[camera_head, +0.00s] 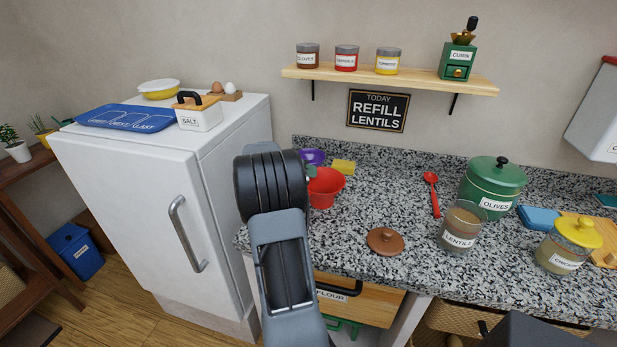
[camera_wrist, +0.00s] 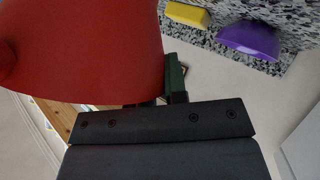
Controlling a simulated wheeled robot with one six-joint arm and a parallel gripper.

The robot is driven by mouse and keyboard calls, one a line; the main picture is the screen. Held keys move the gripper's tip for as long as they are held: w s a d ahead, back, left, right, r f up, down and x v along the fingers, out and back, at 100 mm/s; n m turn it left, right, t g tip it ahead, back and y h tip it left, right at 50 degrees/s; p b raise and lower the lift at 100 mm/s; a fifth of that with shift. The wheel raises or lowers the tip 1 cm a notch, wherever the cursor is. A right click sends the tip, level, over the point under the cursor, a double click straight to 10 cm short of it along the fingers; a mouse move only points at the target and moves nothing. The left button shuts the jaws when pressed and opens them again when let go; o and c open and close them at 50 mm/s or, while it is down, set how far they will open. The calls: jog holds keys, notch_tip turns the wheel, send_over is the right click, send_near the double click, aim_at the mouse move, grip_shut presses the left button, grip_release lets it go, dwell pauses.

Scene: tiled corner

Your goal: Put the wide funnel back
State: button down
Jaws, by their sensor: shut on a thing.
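The red wide funnel (camera_head: 325,188) is beside my arm in the head view, over the left part of the counter. My gripper (camera_head: 311,172) is shut on it, and the arm hides most of the gripper and part of the funnel. In the wrist view the funnel (camera_wrist: 90,45) fills the upper left, with a green fingertip (camera_wrist: 175,78) against its edge. I cannot tell how high it is above the counter. The lentils jar (camera_head: 459,230) stands lidless on the counter, with brown contents. A brown lid (camera_head: 385,241) lies to its left.
Behind the funnel are a purple bowl-like thing (camera_head: 313,157) and a yellow sponge (camera_head: 343,167). A red spoon (camera_head: 433,193), a green olives pot (camera_head: 492,187) and a yellow-lidded jar (camera_head: 570,245) are to the right. A white fridge (camera_head: 150,200) stands left. A wall shelf (camera_head: 400,80) hangs above.

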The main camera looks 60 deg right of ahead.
jog(key=shift+f, duration=1.1)
jog(key=shift+f, duration=0.2)
jog(key=c, duration=1.2)
grip_release()
jog(key=shift+r, duration=0.1)
jog(key=shift+o, duration=0.2)
jog(key=shift+r, duration=0.15)
jog(key=b+v, duration=0.1)
jog(key=v, duration=1.1)
jog(key=s+a+f+n+t+y, duration=0.1)
jog(key=s+a+n+t+y, duration=0.2)
jog(key=a, duration=0.9)
jog(key=s+a+f+n+t+y, duration=0.2)
jog(key=a+n, duration=0.6)
jog(key=a, duration=0.4)
jog(key=s+a+f+n+t+y, duration=0.2)
jog(key=a+n+y, duration=0.4)
jog(key=a, duration=0.7)
jog(key=shift+s+t, duration=0.8)
jog(key=shift+s, duration=0.35)
